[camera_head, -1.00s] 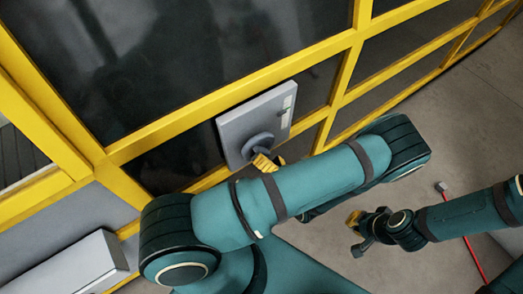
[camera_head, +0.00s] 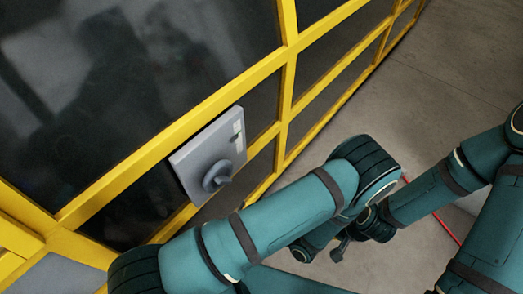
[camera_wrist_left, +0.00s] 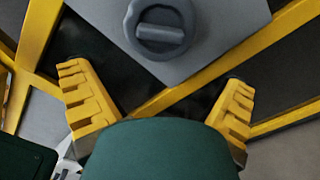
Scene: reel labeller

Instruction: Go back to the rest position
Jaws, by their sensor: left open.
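My left gripper (camera_wrist_left: 155,76) shows in the left wrist view with its two yellow fingers spread wide apart and nothing between them. Beyond them is a grey switch box with a round rotary knob (camera_wrist_left: 158,28), apart from the fingers. In the head view the switch box (camera_head: 205,150) is on the yellow-framed machine, its dark knob (camera_head: 217,175) clear of any gripper. My left forearm crosses the lower middle, and I cannot make out the left fingers there. The end of my right arm (camera_head: 345,242) is partly hidden behind my left arm; its jaws cannot be read.
The machine has a yellow frame (camera_head: 170,133) with dark glossy panels (camera_head: 130,75). Bare grey floor (camera_head: 425,95) lies to its right. A thin red line (camera_head: 446,228) runs on the floor near my right arm.

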